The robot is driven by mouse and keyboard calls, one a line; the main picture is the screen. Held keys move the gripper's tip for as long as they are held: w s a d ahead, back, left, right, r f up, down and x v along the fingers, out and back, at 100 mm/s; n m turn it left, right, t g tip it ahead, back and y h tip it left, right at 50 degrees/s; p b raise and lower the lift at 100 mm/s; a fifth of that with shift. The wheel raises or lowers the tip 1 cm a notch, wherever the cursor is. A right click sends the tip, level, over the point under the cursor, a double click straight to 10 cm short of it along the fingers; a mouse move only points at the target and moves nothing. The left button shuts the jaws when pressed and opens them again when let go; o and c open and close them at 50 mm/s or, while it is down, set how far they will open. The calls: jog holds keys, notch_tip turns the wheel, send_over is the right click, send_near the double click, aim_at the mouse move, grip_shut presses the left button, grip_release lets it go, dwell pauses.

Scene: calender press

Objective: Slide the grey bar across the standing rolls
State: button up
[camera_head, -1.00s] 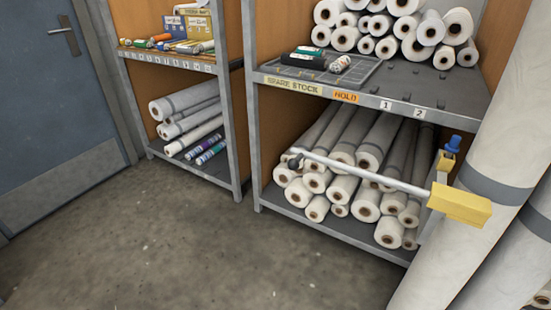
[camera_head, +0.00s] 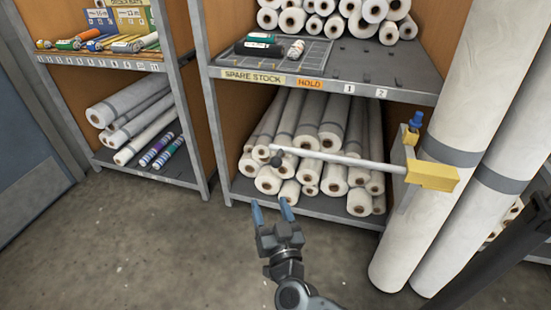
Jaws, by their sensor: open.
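The grey bar (camera_head: 335,156) runs nearly level in front of the rolls on the lower shelf. The standing rolls (camera_head: 478,95) lean at the right, pale with grey bands. The yellow block overlaps the left edge of the nearer roll in the picture; I cannot tell whether they touch. My gripper (camera_head: 272,211) is open and empty, with blue fingertips pointing up the picture. It appears below and left of the bar's middle, apart from it.
A blue knob (camera_head: 416,120) tops a yellow fitting on an upright by the bar's right end. Rolls lie on the lower shelf (camera_head: 333,215) behind the bar. A second rack (camera_head: 100,62) stands left. Bare floor (camera_head: 130,245) is free at lower left.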

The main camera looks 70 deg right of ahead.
aim_at(275, 167)
jog(key=w+d+m+g, duration=0.1)
jog(key=d+g, duration=0.1)
jog(key=d, duration=0.1)
jog(key=w+d+f+m+g+h, duration=0.1)
jog(key=d+g, duration=0.1)
jog(key=d, duration=0.2)
jog(key=w+d+m+g+p, duration=0.1)
jog(key=d+m+g, duration=0.1)
jog(key=d, duration=0.1)
jog(key=shift+w+d+f+h, duration=0.1)
jog(key=shift+d+f+h, duration=0.05)
jog(key=shift+f+h, duration=0.25)
jog(key=shift+x, duration=3.85)
jog(key=shift+c, duration=0.4)
grip_shut()
